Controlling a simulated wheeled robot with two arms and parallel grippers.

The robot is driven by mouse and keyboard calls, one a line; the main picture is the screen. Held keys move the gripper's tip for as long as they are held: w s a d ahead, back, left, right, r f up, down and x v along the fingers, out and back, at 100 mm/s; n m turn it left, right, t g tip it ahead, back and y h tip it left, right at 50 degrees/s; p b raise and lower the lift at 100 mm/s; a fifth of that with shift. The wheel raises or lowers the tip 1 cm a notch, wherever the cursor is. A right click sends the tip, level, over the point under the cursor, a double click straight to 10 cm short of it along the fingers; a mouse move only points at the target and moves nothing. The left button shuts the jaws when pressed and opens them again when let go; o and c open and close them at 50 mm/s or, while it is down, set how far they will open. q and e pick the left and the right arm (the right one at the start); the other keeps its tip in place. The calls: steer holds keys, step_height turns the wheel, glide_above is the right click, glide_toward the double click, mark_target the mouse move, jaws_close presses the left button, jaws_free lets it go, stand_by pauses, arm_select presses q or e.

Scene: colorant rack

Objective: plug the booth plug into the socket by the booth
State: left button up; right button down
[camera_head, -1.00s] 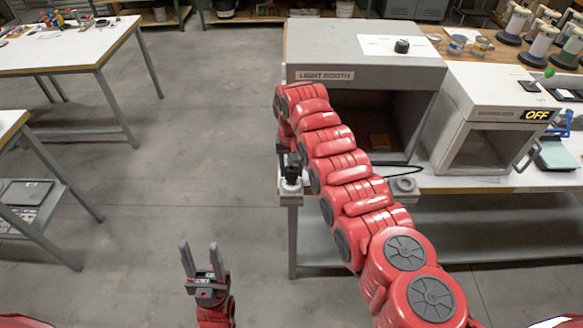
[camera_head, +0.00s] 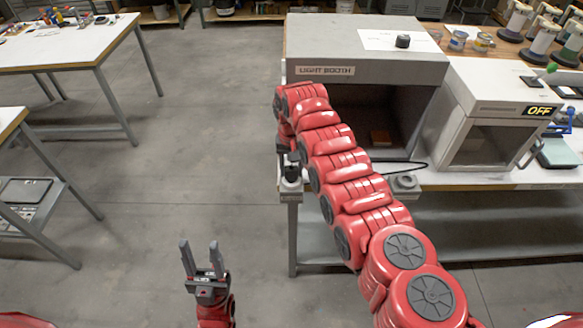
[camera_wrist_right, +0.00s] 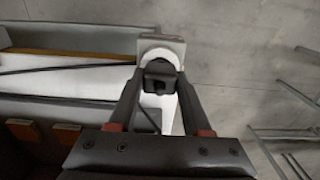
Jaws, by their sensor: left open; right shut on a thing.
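The black booth plug (camera_head: 292,171) is in my right gripper, at the front left corner of the booth's table. The grey socket block (camera_head: 291,185) shows right below it; I cannot tell whether the plug is seated in it. In the right wrist view, my right gripper (camera_wrist_right: 159,72) is shut on the dark plug (camera_wrist_right: 158,76), with the pale socket block (camera_wrist_right: 163,46) just beyond it. My right arm hides most of that gripper in the head view. My left gripper (camera_head: 200,246) is open and empty, low over the floor. The light booth (camera_head: 375,60) stands behind my right arm.
A black cable (camera_head: 405,163) lies in front of the booth, near a grey round piece (camera_head: 405,182) at the table edge. A white cabinet reading OFF (camera_head: 500,90) stands right of the booth.

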steer(key=shift+f, duration=0.4)
steer(key=shift+c, duration=1.3)
jaws_free()
steer(key=shift+r, duration=0.15)
steer(key=shift+w+r+b, duration=0.1)
steer(key=shift+r+b, duration=0.2)
steer(key=shift+b, duration=0.1)
step_height(320, 180, up, 17)
steer(key=p, duration=0.3)
steer(key=shift+f, duration=0.2)
